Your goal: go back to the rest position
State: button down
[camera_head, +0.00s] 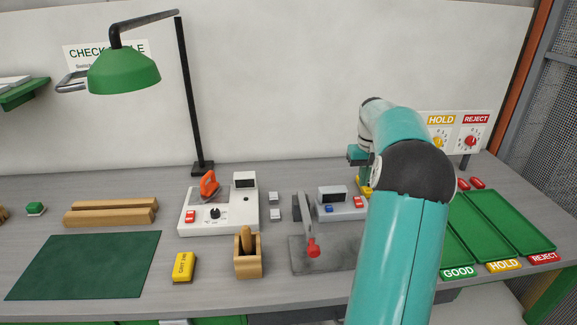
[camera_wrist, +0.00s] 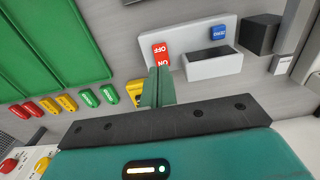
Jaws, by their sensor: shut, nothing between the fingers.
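My gripper (camera_wrist: 158,88) shows in the wrist view with its two green fingers together and nothing between them. It hangs over the bench beside a grey device (camera_wrist: 212,62) with a red ON/OFF switch and a blue ZERO button. The fingertips appear close to the red switch in the picture; I cannot tell whether they touch it. In the head view my teal arm reaches over the right part of the bench, and its bent links hide the fingers. The same device (camera_head: 342,206) shows there to the left of the arm.
Green trays (camera_head: 508,222) labelled GOOD, HOLD and REJECT lie right of my arm. A green lamp (camera_head: 124,72) overhangs the back left.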

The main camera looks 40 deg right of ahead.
jog(key=w+a+r+n+t+h, duration=0.1)
jog(key=a+r, duration=0.2)
jog(key=a, duration=0.6)
jog(key=a+r+n, duration=0.1)
jog(key=a+r, duration=0.3)
jog(key=a, duration=0.5)
jog(key=w+a+r+n+t+h, duration=0.1)
jog(key=a+r, duration=0.2)
jog(key=a, duration=0.5)
jog(key=s+a+f+n+t+y, duration=0.1)
jog(key=s+a, duration=0.7)
jog(key=a, duration=0.3)
jog(key=s+a+f+n+t+y, duration=0.1)
jog(key=s+a+f+n+t, duration=0.1)
jog(key=s+a, duration=0.6)
jog(key=a, duration=0.3)
jog(key=shift+a+f+t, duration=0.3)
jog(key=shift+a, duration=0.05)
